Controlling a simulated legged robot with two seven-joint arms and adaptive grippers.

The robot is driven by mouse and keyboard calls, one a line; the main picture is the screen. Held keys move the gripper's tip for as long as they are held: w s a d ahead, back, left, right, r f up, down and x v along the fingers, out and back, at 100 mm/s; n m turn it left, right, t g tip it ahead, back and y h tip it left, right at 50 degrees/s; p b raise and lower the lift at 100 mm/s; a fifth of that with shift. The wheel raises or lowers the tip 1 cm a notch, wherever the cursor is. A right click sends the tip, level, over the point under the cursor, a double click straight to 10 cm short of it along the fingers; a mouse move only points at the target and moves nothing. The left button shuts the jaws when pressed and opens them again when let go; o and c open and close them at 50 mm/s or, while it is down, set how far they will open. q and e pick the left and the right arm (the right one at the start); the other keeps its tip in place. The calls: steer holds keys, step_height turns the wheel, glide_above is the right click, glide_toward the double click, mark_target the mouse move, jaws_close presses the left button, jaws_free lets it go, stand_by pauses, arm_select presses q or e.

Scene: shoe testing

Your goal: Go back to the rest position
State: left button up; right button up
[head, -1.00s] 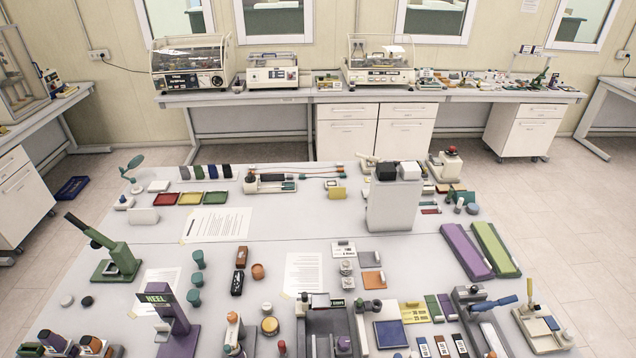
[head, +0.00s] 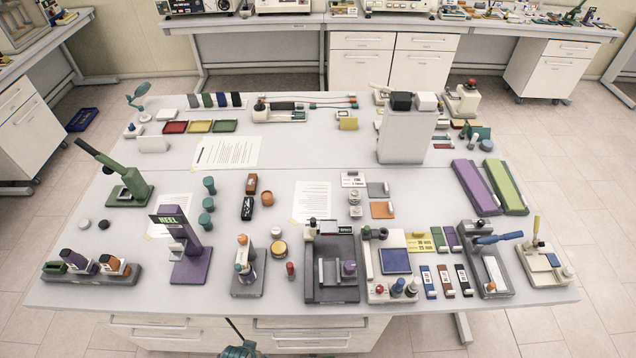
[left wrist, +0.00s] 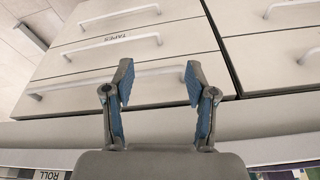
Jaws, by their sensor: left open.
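My left gripper (left wrist: 158,78) shows in the left wrist view with its two blue-padded fingers spread apart and nothing between them. It is in front of white drawers (left wrist: 140,50), one labelled TAPES, and apart from any object. In the head view, a small teal and dark part, probably of my left arm or gripper, shows at the bottom edge, below the table's front edge. My right gripper is in neither view.
The white table (head: 330,160) carries several testing devices along its front, including a purple HEEL stand (head: 188,250) and a dark grey press (head: 331,265). Drawers (head: 310,335) sit under its front edge. Floor is free at the right.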

arm_select(q)
steer(key=s+f+g+b, duration=0.1)
steer(key=s+f+b, duration=0.15)
steer(key=f, duration=0.85)
steer(key=s+f+b, duration=0.1)
steer(key=s+f, duration=0.2)
steer(key=f, duration=0.8)
steer(key=s+a+f+g+b, duration=0.1)
steer(key=s+a+f+b, duration=0.2)
steer(key=s+f, duration=1.2)
steer(key=shift+s+a+f, duration=0.25)
steer(key=shift+s+f, duration=0.05)
steer(key=shift+s, duration=0.05)
